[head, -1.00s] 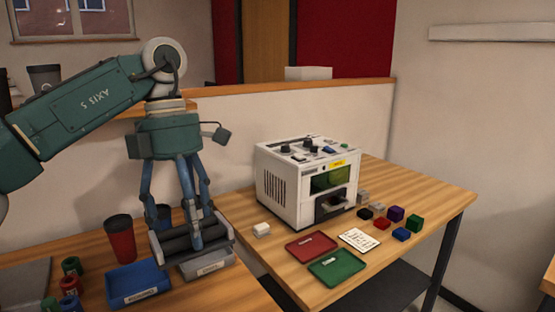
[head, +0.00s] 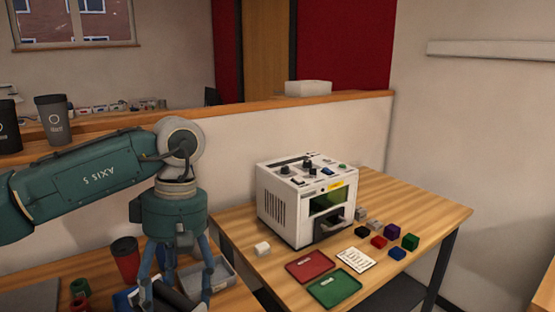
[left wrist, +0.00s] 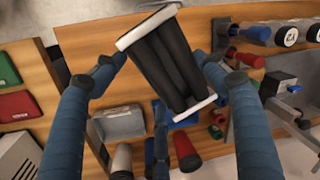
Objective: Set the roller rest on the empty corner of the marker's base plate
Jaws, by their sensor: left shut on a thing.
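The roller rest, dark rollers in a pale end-plated frame, shows tilted in the left wrist view (left wrist: 166,62) and partly at the bottom edge of the head view (head: 176,296). My left gripper (left wrist: 163,75) is shut on it, with blue fingers around its sides. It is over the left table, apart from the marker. The laser marker (head: 283,207) is a white box on the right table, with a green window and a dark front opening. My right gripper is not in view.
A blue tray (head: 122,300), grey bin (head: 222,273) and red cup (head: 125,259) stand near the left gripper. Red (head: 309,266) and green (head: 334,288) trays, a white card (head: 356,259) and several coloured blocks lie before the marker.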

